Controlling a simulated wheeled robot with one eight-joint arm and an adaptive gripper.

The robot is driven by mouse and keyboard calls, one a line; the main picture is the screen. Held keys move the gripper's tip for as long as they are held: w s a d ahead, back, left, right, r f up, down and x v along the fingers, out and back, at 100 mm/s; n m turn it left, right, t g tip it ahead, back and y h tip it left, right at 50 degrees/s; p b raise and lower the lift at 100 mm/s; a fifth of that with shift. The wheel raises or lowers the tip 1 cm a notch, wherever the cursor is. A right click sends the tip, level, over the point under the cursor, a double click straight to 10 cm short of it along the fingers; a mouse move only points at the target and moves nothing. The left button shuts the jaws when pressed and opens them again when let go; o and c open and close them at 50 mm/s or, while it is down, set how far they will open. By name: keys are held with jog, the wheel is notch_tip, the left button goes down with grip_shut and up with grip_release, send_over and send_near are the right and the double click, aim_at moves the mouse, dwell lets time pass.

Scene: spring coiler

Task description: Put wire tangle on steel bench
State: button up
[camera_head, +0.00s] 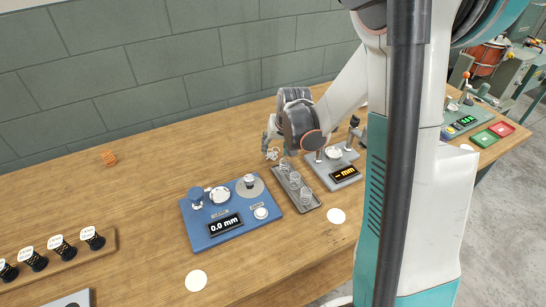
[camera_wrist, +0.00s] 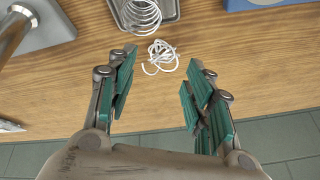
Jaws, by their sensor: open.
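A small tangle of white wire (camera_wrist: 160,57) lies on the wooden worktop, just beyond my fingertips and roughly midway between them in the wrist view. It also shows in the head view as a small pale loop (camera_head: 273,154) beside my gripper (camera_head: 267,147). My gripper (camera_wrist: 162,74) is open and empty, with its green pads apart. The tangle sits close to a grey tray of springs and appears apart from it. I cannot pick out a steel bench with certainty; the surface under the tangle is wood (camera_head: 140,210).
The grey tray (camera_head: 315,203) holds several coil springs. A blue gauge (camera_head: 205,234) reads 0.0 mm to its left; a grey gauge (camera_head: 325,180) stands to its right. A tiled wall (camera_head: 140,80) runs behind. The worktop's left middle is clear.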

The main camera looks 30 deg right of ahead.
aim_at(273, 152)
jog(key=b+x, duration=0.1)
jog(key=x, duration=0.3)
jog(key=shift+a+f+b, duration=0.1)
jog(key=shift+f+b, duration=0.1)
jog(key=shift+b, duration=0.15)
jog(key=shift+r, duration=0.1)
jog(key=c, duration=0.9)
notch_tip(273, 152, up, 20)
jog(key=p, duration=0.6)
jog(key=shift+p, duration=0.35)
